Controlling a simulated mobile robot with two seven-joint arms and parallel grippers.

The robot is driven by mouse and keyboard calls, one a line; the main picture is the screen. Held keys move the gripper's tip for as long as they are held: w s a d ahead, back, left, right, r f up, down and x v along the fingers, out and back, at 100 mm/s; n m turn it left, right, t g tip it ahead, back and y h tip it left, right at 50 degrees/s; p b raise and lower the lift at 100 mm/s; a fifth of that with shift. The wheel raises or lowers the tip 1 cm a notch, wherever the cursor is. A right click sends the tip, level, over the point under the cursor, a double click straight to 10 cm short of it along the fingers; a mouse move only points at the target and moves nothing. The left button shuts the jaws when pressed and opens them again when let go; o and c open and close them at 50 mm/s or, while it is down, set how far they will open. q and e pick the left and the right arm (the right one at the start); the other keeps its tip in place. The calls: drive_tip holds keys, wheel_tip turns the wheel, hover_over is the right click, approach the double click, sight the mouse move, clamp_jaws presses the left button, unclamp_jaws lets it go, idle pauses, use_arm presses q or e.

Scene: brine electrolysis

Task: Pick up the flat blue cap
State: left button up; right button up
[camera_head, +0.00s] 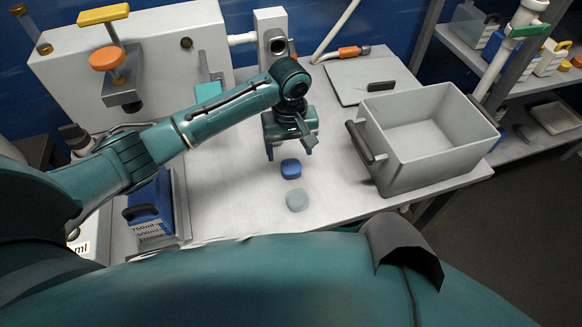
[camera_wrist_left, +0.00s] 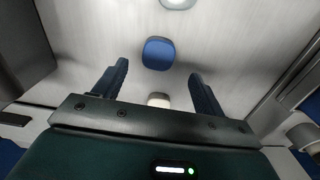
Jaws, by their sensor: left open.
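The flat blue cap (camera_head: 291,169) lies on the light grey table, near its middle. My left gripper (camera_head: 289,153) is just behind it in the head view, fingers pointing down and apart, with nothing between them. In the left wrist view the cap (camera_wrist_left: 158,53) lies on the table beyond the two spread fingers (camera_wrist_left: 155,80), roughly centred between them and apart from both. A pale grey-green cap (camera_head: 296,200) lies just in front of the blue one; a pale round piece (camera_wrist_left: 175,3) shows at the top of the wrist view. My right gripper is not in view.
A large grey open bin (camera_head: 437,103) stands to the right of the cap. A white machine (camera_head: 187,55) with orange and yellow knobs stands at the back left. The table around the caps is clear.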

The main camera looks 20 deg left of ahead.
sight(291, 166)
use_arm(q)
drive_tip(key=shift+d+f, duration=0.1)
drive_tip(key=shift+f, duration=2.6)
drive_tip(key=shift+c, duration=0.5)
drive_tip(key=c, duration=1)
